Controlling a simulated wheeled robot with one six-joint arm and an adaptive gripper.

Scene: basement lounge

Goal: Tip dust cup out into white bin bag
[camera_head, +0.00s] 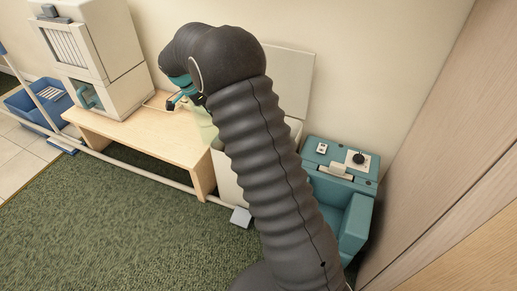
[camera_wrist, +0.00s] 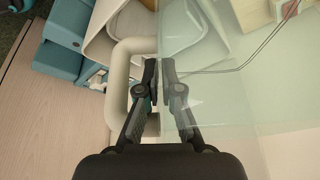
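The dust cup (camera_wrist: 225,110) is a clear, pale green vessel with a beige loop handle; it fills the right of the wrist view. My gripper (camera_wrist: 159,66) has its fingers close together, with the cup's clear wall beside the handle between them. In the head view my gripper (camera_head: 178,98) is above the bench's right end, and the pale green cup (camera_head: 207,128) is mostly hidden behind my arm. A white open-topped container (camera_head: 226,178), probably holding the bin bag, stands below and is partly hidden. Its pale interior shows in the wrist view (camera_wrist: 183,28). I cannot make out contents in the cup.
A low wooden bench (camera_head: 140,130) bears a white cabinet-like unit (camera_head: 93,50) with a teal handle. A teal machine (camera_head: 345,200) stands right of my arm, near a wood panel. A blue tray (camera_head: 35,105) is far left.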

